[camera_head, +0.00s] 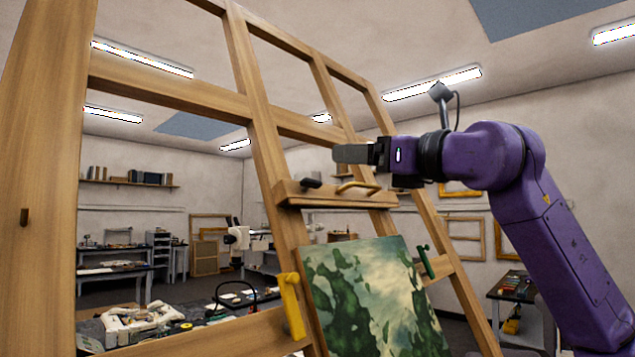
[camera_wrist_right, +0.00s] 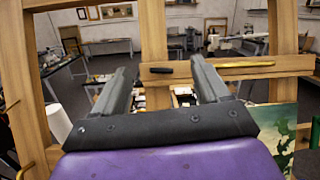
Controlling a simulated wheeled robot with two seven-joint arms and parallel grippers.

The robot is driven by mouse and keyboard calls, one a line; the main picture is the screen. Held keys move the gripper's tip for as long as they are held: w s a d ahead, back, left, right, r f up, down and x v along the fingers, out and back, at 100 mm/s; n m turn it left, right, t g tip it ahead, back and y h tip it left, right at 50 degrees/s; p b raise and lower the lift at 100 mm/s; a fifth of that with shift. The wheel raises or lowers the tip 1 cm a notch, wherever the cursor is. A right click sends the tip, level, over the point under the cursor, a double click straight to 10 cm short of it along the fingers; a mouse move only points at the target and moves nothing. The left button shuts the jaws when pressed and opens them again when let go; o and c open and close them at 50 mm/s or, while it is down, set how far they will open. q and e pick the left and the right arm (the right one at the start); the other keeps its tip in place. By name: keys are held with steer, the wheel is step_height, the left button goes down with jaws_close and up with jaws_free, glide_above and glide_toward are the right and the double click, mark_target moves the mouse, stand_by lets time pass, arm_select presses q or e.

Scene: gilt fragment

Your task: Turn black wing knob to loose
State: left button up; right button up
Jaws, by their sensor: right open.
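The black wing knob (camera_head: 311,183) sits on the left part of a wooden crossbar (camera_head: 335,200) on the easel, above the painting. In the right wrist view the knob (camera_wrist_right: 162,70) lies roughly level and shows between the two fingers, beyond their tips. My right gripper (camera_head: 345,153) is open and empty. In the head view it appears above and to the right of the knob, apart from it. The right gripper (camera_wrist_right: 160,72) also shows in the wrist view with its fingers spread wide. My left gripper is in neither view.
A brass handle (camera_head: 358,187) is on the same crossbar, right of the knob. A yellow lever (camera_head: 291,304) and a green knob (camera_head: 426,262) flank the painting (camera_head: 370,300). Easel uprights (camera_head: 262,140) stand close by. Cluttered benches (camera_head: 112,270) lie behind.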

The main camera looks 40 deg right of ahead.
mark_target(314, 180)
steer(key=w+f+m+p, duration=0.1)
steer(key=w, duration=0.2)
steer(key=w+f+g+p, duration=0.1)
steer(key=w+p, duration=0.1)
steer(key=w, duration=0.2)
steer(key=w+a+f+m+p, duration=0.1)
steer(key=w+p, duration=0.1)
steer(key=w, duration=0.1)
steer(key=shift+w+m+g, duration=0.3)
steer(key=shift+w+g, duration=0.1)
steer(key=shift+d, duration=0.1)
